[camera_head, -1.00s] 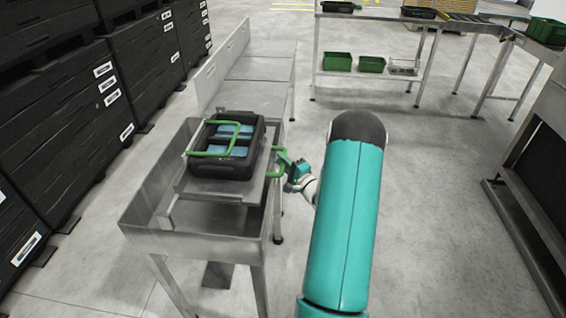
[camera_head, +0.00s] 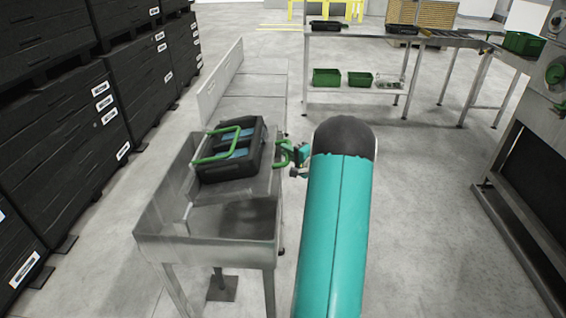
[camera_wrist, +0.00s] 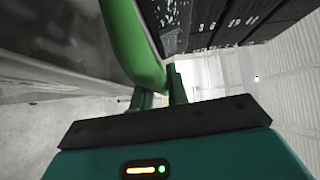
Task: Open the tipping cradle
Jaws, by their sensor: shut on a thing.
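The tipping cradle (camera_head: 240,190) is a grey metal plate in the trough-like stand left of my arm, and it sits tilted. A black crate (camera_head: 248,168) with blue contents rests on it, tilted too, under a green bar (camera_head: 213,148). A green handle (camera_head: 282,150) sticks out at the cradle's right side. My gripper (camera_head: 294,163) is at this handle. In the wrist view the green handle (camera_wrist: 132,42) runs down to between the two fingers (camera_wrist: 160,97), and the gripper is shut on it. The exact contact is partly hidden.
Dark stacked bins (camera_head: 60,130) line the left side. A grey bench (camera_head: 250,85) continues behind the stand. A rack with green bins (camera_head: 326,77) stands at the back, and a machine (camera_head: 530,150) on the right. The floor right of my arm is clear.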

